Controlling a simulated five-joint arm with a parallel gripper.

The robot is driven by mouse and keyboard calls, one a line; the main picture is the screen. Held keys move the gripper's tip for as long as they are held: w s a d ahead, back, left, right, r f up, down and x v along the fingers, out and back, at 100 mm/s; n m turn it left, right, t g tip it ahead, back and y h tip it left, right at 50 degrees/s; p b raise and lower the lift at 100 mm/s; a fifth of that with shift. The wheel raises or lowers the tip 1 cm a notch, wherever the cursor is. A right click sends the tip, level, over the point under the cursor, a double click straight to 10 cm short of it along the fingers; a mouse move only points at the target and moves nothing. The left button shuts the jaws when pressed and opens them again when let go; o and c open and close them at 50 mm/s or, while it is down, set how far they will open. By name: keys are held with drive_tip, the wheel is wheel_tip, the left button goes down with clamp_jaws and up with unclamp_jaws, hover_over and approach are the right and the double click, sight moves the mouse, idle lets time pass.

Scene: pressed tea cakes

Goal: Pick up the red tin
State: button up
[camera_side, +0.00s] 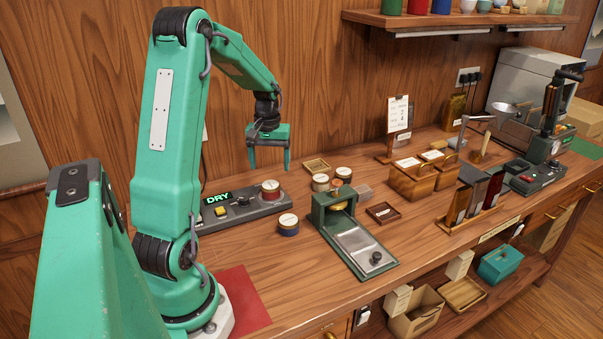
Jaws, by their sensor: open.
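A small round red tin (270,192) with a pale lid stands upright on the right end of a dark device (238,211) with a lit DRY sign. My gripper (269,167) is open and empty, pointing down above the red tin. A gap shows between the fingertips and the lid. The tin is not touched or hidden. A red canister (441,6) also stands on the wall shelf, its top cut off by the picture edge.
Two pale-lidded tins (320,184) (343,174) and a small wooden tray (317,167) are to the right. A green press (335,212) stands further right. Bare wood (285,270) is free in front.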

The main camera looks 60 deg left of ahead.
sight(271, 184)
drive_tip(key=shift+f, duration=0.1)
drive_tip(key=shift+f, duration=1.2)
drive_tip(key=shift+f, duration=0.1)
drive_tip(key=shift+s+d+f, duration=0.1)
drive_tip(key=shift+f, duration=1.15)
drive_tip(key=shift+d+f, duration=0.1)
drive_tip(key=shift+f, duration=1.15)
drive_tip(key=shift+c, duration=0.3)
drive_tip(key=c, duration=1.1)
drive_tip(key=shift+r, duration=0.15)
